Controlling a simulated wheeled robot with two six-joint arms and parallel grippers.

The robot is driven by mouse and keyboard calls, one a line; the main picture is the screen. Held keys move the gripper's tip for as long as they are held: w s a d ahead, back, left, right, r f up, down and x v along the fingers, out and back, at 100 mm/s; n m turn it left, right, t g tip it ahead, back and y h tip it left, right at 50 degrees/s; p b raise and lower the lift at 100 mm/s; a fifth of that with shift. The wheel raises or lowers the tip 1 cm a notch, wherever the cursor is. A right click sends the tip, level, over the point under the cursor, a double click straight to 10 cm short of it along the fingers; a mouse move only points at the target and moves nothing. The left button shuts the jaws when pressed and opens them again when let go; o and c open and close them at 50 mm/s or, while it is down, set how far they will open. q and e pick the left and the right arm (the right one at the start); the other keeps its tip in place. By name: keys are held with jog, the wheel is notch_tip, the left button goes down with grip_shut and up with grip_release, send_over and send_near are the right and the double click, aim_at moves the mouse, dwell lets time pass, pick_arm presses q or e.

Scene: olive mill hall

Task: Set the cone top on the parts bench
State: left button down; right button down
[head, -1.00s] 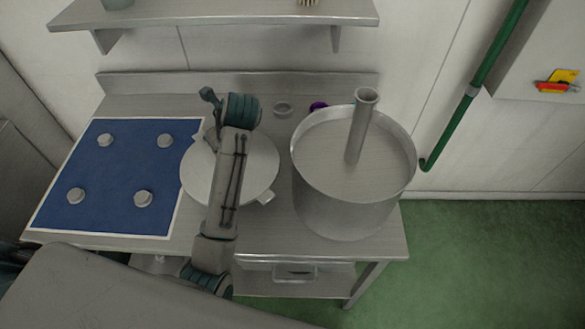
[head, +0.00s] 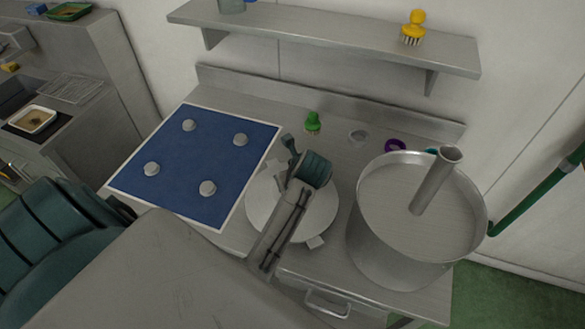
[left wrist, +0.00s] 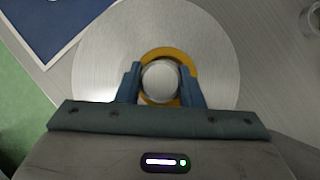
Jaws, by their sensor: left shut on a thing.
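The cone top shows in the left wrist view as a wide round metal disc (left wrist: 100,60) with a pale round knob in a yellow ring at its centre. My left gripper (left wrist: 160,82) is shut on that knob, its blue fingers on both sides. In the head view the disc (head: 262,207) lies partly under my left arm, between the blue mat and the big pot. I cannot tell whether it touches the steel bench (head: 240,90). The fingers are hidden there. My right gripper is not in view.
A blue mat (head: 180,170) with several grey knobs lies on the bench's left part. A large steel pot (head: 400,245) with a slanted tube (head: 437,180) stands at right.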

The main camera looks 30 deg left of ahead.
pick_arm(q)
jog(key=shift+f+p, duration=0.35)
jog(key=shift+f, duration=1.3)
jog(key=c, duration=1.1)
grip_release()
jog(key=shift+f, duration=0.2)
jog(key=shift+c, duration=0.2)
jog(key=shift+o, duration=0.9)
jog(key=shift+s+r, duration=0.1)
jog(key=shift+s, duration=0.05)
